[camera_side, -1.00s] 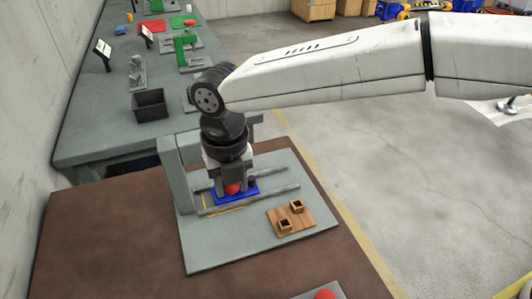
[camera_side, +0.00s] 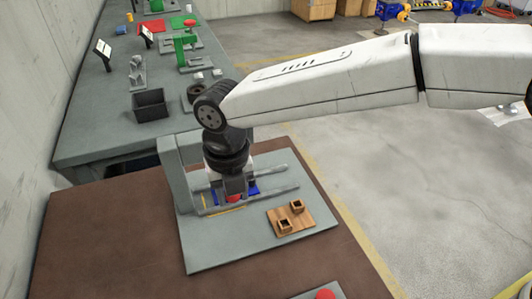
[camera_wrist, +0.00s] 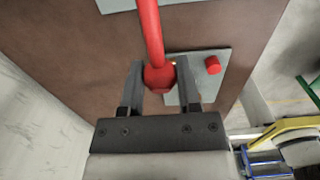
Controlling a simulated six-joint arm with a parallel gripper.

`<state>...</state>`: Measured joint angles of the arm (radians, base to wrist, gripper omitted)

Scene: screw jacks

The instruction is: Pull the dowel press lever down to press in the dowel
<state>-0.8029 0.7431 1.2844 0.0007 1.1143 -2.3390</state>
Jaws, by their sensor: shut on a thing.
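My gripper (camera_side: 234,192) points down over the grey press and is shut on a red ball knob (camera_side: 233,198). In the wrist view, the knob (camera_wrist: 160,79) sits between the two fingers, and a red lever rod (camera_wrist: 150,30) runs from it to the top edge. The grey press frame (camera_side: 183,180) stands upright at the left of its grey base plate (camera_side: 215,248), with rails (camera_side: 270,200) reaching right. A blue piece (camera_side: 253,188) shows between the rails, mostly hidden by my gripper. No dowel can be made out.
A wooden board (camera_side: 300,222) with two small square sockets lies on the base plate, right of the gripper. A red button (camera_side: 325,295) is at the front edge; it also shows in the wrist view (camera_wrist: 213,66). A dark bin (camera_side: 150,106) stands on the bench behind.

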